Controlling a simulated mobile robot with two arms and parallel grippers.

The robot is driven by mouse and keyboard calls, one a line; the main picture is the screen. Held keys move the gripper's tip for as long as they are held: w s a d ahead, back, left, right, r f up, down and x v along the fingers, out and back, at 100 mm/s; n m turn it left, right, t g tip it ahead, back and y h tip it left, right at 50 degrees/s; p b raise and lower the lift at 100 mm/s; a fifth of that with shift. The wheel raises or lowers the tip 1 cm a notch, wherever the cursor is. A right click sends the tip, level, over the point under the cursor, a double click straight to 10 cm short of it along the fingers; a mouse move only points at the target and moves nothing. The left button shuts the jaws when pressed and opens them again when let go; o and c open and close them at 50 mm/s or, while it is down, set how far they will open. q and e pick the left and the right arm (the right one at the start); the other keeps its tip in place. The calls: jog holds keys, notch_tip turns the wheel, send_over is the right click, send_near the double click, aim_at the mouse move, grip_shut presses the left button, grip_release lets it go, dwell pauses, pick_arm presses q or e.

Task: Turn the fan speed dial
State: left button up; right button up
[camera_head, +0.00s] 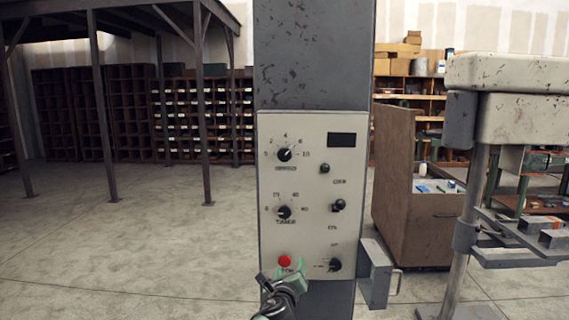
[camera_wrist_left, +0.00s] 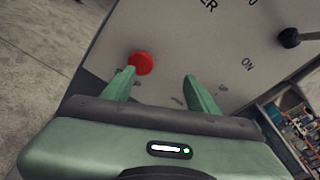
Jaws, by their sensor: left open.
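A pale control panel (camera_head: 308,240) is fixed to a grey column. Its upper-left dial (camera_head: 284,155) is black with a number scale; its label is too small to read surely. A second black dial (camera_head: 284,212) sits below it, and a third black knob (camera_head: 334,265) is at the lower right. My left gripper (camera_head: 282,271) is open and empty at the panel's lower-left edge, below the dials. In the left wrist view its fingers (camera_wrist_left: 158,77) point at the panel, with a red button (camera_wrist_left: 140,63) beside the left fingertip; contact cannot be told. My right gripper is not in view.
Two small black switches, an upper one (camera_head: 325,168) and a lower one (camera_head: 338,205), and a dark display (camera_head: 342,140) share the panel. A brown cabinet (camera_head: 398,190) stands behind right. The floor at left is clear.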

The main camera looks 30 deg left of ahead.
pick_arm(q)
notch_tip(320, 180, up, 18)
jog(key=m+t+y, duration=0.2)
jog(key=m+t, duration=0.1)
jog(key=m+t+y, duration=0.1)
jog(key=m+y, duration=0.1)
jog(key=y, duration=0.1)
send_near(285, 157)
jog(key=a, duration=0.1)
jog(key=shift+t, duration=0.3)
jog(key=p+x, duration=0.1)
jog(key=x, duration=0.6)
jog(key=shift+w+d+r, duration=0.1)
jog(key=shift+w+d, duration=0.05)
jog(key=shift+w, duration=0.15)
jog(key=shift+w+a+r, duration=0.15)
jog(key=shift+w+a, duration=0.15)
jog(key=shift+w, duration=0.2)
grip_shut()
